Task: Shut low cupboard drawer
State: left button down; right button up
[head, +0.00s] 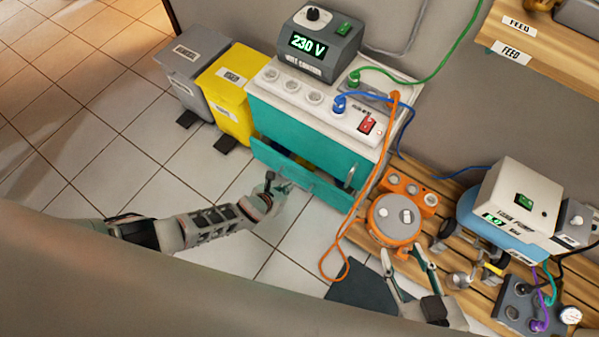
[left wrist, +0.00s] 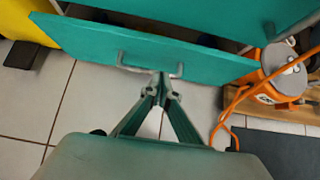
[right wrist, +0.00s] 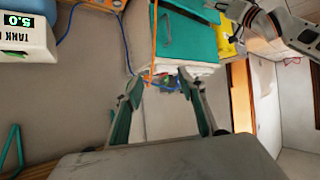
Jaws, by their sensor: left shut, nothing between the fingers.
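The low drawer (head: 318,186) is the bottom teal front of the white-topped cupboard (head: 300,125). It stands out from the cupboard, with a dark gap showing above its front at the left. In the left wrist view the teal drawer front (left wrist: 90,44) carries a grey bar handle (left wrist: 150,68). My left gripper (head: 270,183) is shut and empty, its fingertips at the handle; whether they touch it I cannot tell. My right gripper (head: 404,252) is open and empty, in front of the wooden bench, away from the cupboard. It also shows open in the right wrist view (right wrist: 165,85).
A yellow bin (head: 226,90) and a grey bin (head: 190,70) stand left of the cupboard. An orange round device (head: 395,217) and a white pump unit (head: 520,205) sit on the slatted bench to the right. An orange cable (head: 350,215) hangs beside the drawer.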

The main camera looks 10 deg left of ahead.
aim_at(302, 173)
pick_arm(q)
jog(key=shift+w+d+f+b, duration=0.35)
jog(key=shift+w, duration=0.65)
jog(key=shift+w+d+f+b, duration=0.35)
jog(key=shift+w+b, duration=0.05)
jog(key=shift+w, duration=0.55)
jog(key=shift+w+d+f+b, duration=0.35)
jog(key=shift+w, duration=0.65)
pick_arm(e)
jog(key=shift+w+a+r+m+t+y, duration=0.15)
jog(key=shift+w+a+r+m+y, duration=0.2)
jog(key=shift+a, duration=0.3)
jog(key=shift+w+a+r+m+t+y, duration=0.15)
jog(key=shift+a+r, duration=0.25)
jog(key=shift+a, duration=0.2)
